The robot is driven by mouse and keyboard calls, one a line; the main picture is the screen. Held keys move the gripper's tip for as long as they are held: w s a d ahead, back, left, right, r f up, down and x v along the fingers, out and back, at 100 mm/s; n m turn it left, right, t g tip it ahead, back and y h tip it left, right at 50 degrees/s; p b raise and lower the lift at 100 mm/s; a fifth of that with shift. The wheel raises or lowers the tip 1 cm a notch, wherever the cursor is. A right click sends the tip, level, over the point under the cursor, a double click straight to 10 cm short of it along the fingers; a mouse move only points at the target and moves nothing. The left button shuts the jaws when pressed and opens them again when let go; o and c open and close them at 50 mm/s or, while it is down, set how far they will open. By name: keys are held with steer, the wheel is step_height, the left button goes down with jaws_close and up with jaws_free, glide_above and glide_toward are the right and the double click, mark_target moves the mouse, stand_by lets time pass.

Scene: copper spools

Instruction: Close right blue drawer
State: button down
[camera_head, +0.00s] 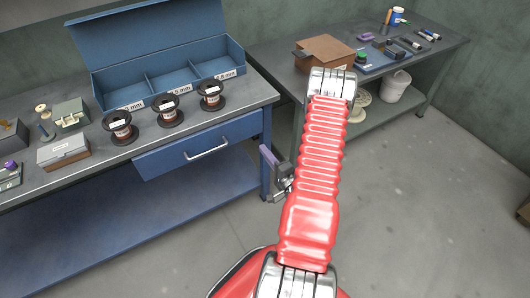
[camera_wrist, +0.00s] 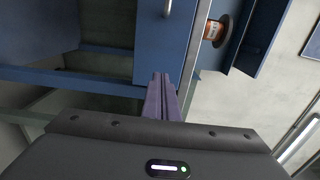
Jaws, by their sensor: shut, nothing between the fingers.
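The right blue drawer (camera_head: 200,145) is under the top of the blue workbench. Its front, with a silver bar handle (camera_head: 206,149), lies close under the bench's front edge; I cannot tell whether a small gap is left. My gripper (camera_head: 266,157) has purple fingers and is at the drawer's right end, by the bench's right front leg. In the wrist view the fingers (camera_wrist: 161,78) are pressed together, empty, with tips near the blue front. The handle (camera_wrist: 167,8) shows at that view's top edge. Whether the tips touch the blue surface is not clear.
Three copper spools (camera_head: 167,109) stand on the bench (camera_head: 85,178) before a blue three-compartment box (camera_head: 150,48). Small boxes and tools lie at left. A second table (camera_head: 440,42) with a cardboard box (camera_head: 325,52) stands at back right.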

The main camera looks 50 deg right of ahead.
mark_target(246, 128)
steer(key=x, duration=1.1)
steer(key=shift+w+d, duration=0.15)
steer(key=shift+w, duration=0.2)
steer(key=x, duration=0.4)
steer(key=shift+w+d+r, duration=0.1)
steer(key=shift+w, duration=0.2)
steer(key=shift+s+a, duration=0.25)
steer(key=shift+s, duration=0.2)
steer(key=v, duration=1.3)
steer(key=shift+s, duration=0.35)
